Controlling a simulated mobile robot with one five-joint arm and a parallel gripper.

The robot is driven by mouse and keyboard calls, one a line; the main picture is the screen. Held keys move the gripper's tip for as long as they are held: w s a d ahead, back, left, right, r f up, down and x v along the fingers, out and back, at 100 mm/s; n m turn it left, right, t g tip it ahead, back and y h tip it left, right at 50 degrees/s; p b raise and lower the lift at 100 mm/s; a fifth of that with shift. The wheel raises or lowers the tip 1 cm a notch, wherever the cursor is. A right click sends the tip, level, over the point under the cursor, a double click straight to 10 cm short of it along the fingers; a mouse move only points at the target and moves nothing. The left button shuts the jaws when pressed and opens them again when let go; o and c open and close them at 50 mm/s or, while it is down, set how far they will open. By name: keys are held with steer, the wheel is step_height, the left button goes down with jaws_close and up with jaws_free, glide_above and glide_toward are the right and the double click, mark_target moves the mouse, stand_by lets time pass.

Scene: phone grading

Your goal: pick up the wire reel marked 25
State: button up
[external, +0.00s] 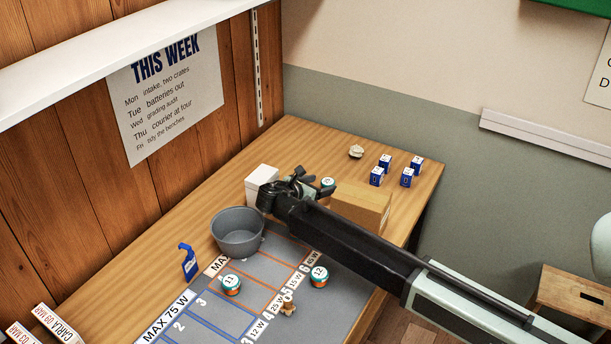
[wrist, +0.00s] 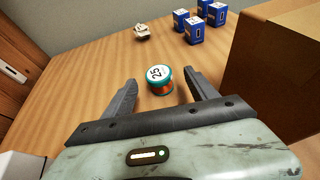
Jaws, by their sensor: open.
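The wire reel marked 25 (wrist: 160,80) is a small teal and orange reel with a white label on top. In the wrist view it stands on the wooden table between the fingers of my gripper (wrist: 163,92), which is open. Gaps show on both sides of the reel, and I cannot tell any contact. In the external view the reel (external: 327,183) is partly hidden, just beyond my gripper (external: 303,178). Two similar reels, marked 11 (external: 231,284) and 12 (external: 319,276), stand on the grey mat.
A cardboard box (external: 361,206) stands close on the right of my gripper. A white box (external: 262,182) and a grey bowl (external: 237,231) are to the left. Several blue boxes (wrist: 195,30) and a crumpled white item (wrist: 141,32) lie beyond the reel, with bare table between.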

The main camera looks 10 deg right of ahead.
mark_target(332, 180)
steer(key=b+x, duration=0.1)
steer(key=x, duration=0.1)
steer(key=b+x, duration=0.1)
steer(key=x, duration=0.2)
steer(key=b+x, duration=0.1)
steer(key=x, duration=0.1)
steer(key=shift+w+f, duration=0.15)
steer(key=shift+f, duration=0.2)
steer(key=shift+w+d, duration=0.15)
steer(key=shift+d, duration=0.05)
steer(key=shift+r, duration=0.1)
steer(key=c, duration=1.4)
steer(key=shift+c, duration=0.2)
steer(key=shift+r, duration=0.1)
